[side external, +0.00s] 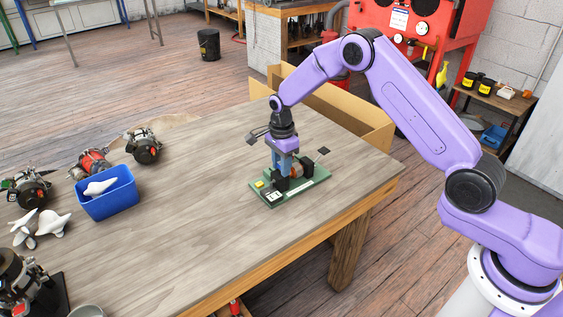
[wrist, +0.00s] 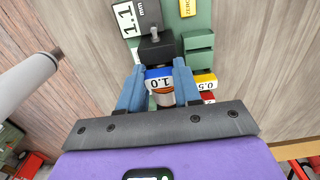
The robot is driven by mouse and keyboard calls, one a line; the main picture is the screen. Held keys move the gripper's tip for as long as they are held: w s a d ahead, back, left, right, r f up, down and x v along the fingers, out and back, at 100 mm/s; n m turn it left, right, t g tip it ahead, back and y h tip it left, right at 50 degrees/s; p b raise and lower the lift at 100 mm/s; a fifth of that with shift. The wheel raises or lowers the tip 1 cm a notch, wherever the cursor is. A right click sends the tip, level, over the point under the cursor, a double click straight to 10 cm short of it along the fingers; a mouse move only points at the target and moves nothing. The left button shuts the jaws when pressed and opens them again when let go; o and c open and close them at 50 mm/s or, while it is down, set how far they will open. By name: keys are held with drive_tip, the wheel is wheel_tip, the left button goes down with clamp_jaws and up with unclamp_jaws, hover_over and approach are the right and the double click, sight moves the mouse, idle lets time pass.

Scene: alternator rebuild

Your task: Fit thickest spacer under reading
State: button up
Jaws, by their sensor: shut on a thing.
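A green fixture board (side external: 308,186) lies on the wooden table, under my gripper (side external: 284,166). In the wrist view a dark block (wrist: 148,16) shows the reading "1.1 mm". My gripper's blue fingers (wrist: 159,84) are shut on a blue spacer (wrist: 158,74) labelled 1.0, at a black block (wrist: 155,50). A copper and silver round part shows just below the label, between the fingers. A yellow spacer (wrist: 203,79) labelled 0.5 sits to the right, by green slots (wrist: 198,50). A red spacer (wrist: 208,97) is partly hidden by my gripper. Whether the blue spacer is seated or raised cannot be told.
A blue bin (side external: 108,198) with a white piece in it stands at the left. Alternators (side external: 143,147) and white lobed pieces (side external: 52,223) lie around it. A cardboard box (side external: 335,112) is behind the table. The table between bin and board is clear.

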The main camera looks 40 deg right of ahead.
drive_tip(key=shift+f, duration=0.2)
drive_tip(key=o, duration=1.1)
drive_tip(key=shift+r, duration=0.1)
drive_tip(key=shift+r, duration=3.9)
